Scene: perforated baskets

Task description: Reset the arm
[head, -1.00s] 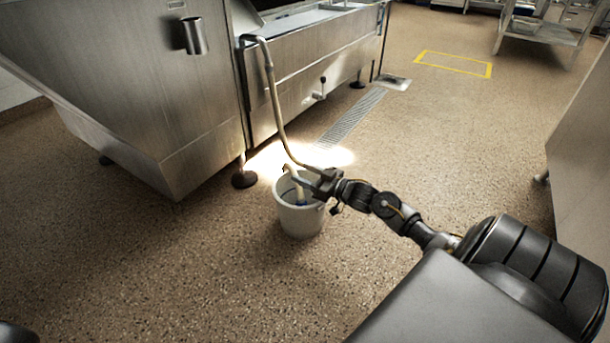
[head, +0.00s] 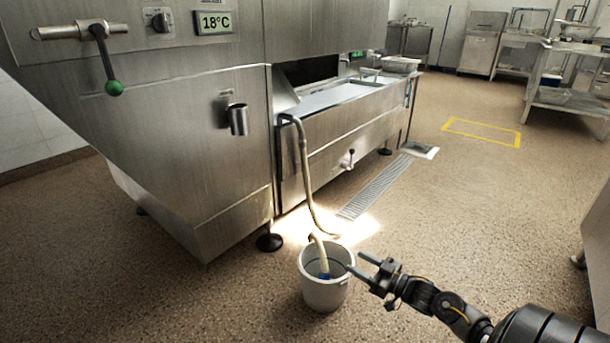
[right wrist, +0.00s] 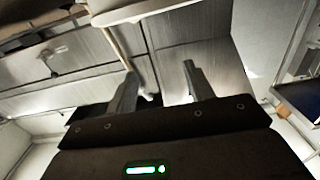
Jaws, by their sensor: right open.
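My right gripper (head: 364,264) is open and empty in the head view, just right of the bucket's rim. Its two fingers also show apart in the right wrist view (right wrist: 160,85), with nothing between them. A light grey bucket (head: 324,292) stands upright on the floor. A beige hose (head: 306,175) hangs from the steel machine, and its end section (head: 320,255) lies in the bucket. A small blue part (head: 324,275) shows inside the bucket. My left gripper is not in view.
A floor drain grate (head: 375,190) and a yellow floor outline (head: 482,132) lie behind the bucket. The speckled floor is mostly clear.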

